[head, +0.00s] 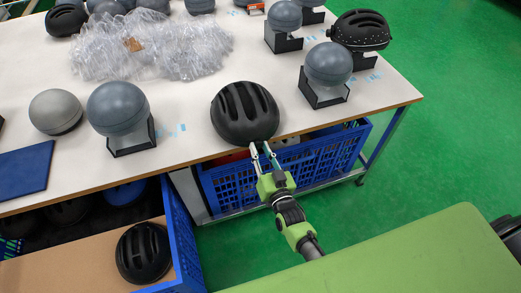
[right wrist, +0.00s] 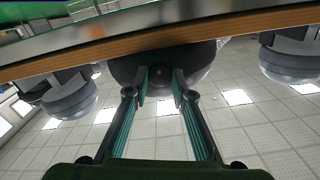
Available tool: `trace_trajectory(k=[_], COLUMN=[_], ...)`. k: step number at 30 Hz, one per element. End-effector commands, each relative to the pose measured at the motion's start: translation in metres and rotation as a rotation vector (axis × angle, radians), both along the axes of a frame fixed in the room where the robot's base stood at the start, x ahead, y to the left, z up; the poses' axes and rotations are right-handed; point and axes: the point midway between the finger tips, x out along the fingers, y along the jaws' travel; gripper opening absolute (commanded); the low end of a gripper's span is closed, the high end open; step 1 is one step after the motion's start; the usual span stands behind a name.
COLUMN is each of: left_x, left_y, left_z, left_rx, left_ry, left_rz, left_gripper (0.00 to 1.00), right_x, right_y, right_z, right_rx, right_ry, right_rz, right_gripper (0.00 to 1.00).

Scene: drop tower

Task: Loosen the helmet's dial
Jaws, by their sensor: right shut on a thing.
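The black vented helmet (head: 245,112) rests at the front edge of the white table. It also shows as a dark rounded shape in the right wrist view (right wrist: 125,68), which is turned upside down. My right gripper (head: 263,148) reaches up to the helmet's near rim, at the table edge. In the right wrist view its two fingers (right wrist: 165,88) stand on either side of a small dark dial (right wrist: 160,73) at the helmet's rear and are shut on it. The dial is hidden in the head view. My left gripper is out of view.
Grey headforms on black stands (head: 118,108) (head: 328,66) flank the helmet. A speckled black helmet (head: 361,30) sits further back. A blue crate (head: 285,166) is under the table. An open bin with a black helmet (head: 143,252) is at lower left. Green floor lies free at right.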

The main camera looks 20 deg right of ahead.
Motion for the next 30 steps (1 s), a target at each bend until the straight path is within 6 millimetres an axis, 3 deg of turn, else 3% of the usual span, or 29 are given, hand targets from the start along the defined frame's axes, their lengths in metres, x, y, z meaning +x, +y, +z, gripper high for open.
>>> trace_trajectory(k=[4,5,6,7,20,30], left_x=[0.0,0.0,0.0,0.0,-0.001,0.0], left_y=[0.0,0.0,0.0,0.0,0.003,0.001], left_z=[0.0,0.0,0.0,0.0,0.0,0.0], left_rx=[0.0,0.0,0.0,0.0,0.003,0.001], left_ry=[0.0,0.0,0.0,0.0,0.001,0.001], left_rz=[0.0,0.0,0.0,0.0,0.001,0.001], left_gripper=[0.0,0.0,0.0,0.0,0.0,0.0], right_x=[-0.001,-0.001,0.0,0.0,-0.007,-0.071], right_y=[0.0,0.0,0.0,0.0,0.0,-0.002], right_z=[-0.002,-0.001,-0.001,-0.001,-0.001,-0.002], right_rx=[0.001,0.001,0.001,0.001,0.001,0.0], right_ry=[0.003,0.003,0.003,0.003,0.002,0.005], right_rz=[0.001,0.001,0.001,0.001,0.001,0.0], right_gripper=[0.01,0.28,0.38,0.4,0.4,0.4])
